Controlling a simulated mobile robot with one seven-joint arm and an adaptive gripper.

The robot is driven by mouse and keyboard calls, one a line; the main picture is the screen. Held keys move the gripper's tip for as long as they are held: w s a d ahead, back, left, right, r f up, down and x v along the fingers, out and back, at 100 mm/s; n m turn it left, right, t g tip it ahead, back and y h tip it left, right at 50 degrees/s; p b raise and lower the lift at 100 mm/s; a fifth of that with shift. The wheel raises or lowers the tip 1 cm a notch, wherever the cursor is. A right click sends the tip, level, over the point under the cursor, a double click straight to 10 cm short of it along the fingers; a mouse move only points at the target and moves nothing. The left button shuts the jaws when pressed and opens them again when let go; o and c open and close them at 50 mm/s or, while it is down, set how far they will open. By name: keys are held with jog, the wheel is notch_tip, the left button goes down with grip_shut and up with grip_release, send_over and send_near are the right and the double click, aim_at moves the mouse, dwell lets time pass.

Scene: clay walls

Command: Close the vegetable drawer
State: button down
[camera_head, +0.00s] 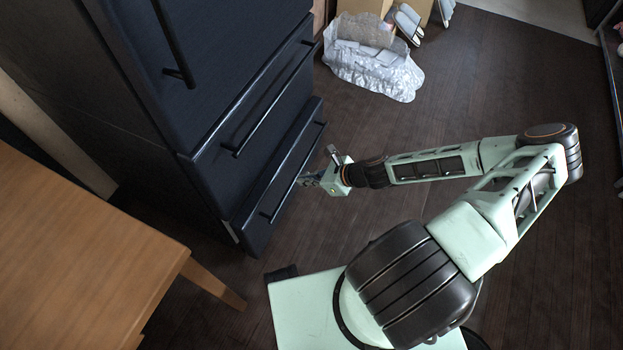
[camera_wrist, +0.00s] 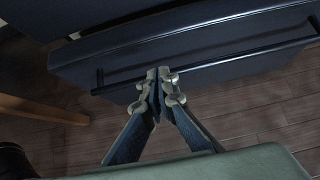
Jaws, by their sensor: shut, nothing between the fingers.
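The lowest drawer (camera_head: 278,172) of a tall dark blue cabinet has a long bar handle and appears to stand out a little from the fronts above it. I take it to be the vegetable drawer; no label shows. Its front also fills the upper middle of the wrist view (camera_wrist: 225,70). My gripper (camera_head: 301,180) is in front of this drawer, near the middle of its handle. In the wrist view my gripper's fingertips (camera_wrist: 160,73) are together with nothing between them, overlapping the handle line. I cannot tell whether they touch the drawer. The drawer's inside is hidden.
A middle drawer (camera_head: 245,115) and an upper door (camera_head: 215,50) look closed. A wooden table (camera_head: 90,250) stands at left, with a leg near the cabinet. A silvery plastic bag (camera_head: 370,72) and boxes lie beyond the cabinet. The dark wood floor at right is clear.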

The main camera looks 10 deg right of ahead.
aim_at(277, 177)
jog(key=x, duration=0.2)
jog(key=b+x, duration=0.1)
jog(key=x, duration=0.1)
jog(key=r+x, duration=0.1)
jog(key=x, duration=0.1)
jog(key=shift+w+a+b, duration=0.25)
jog(key=shift+a+b, duration=0.05)
jog(key=shift+a, duration=0.1)
jog(key=shift+w+a+r, duration=0.15)
jog(key=shift+w+a, duration=0.4)
jog(key=shift+a, duration=0.05)
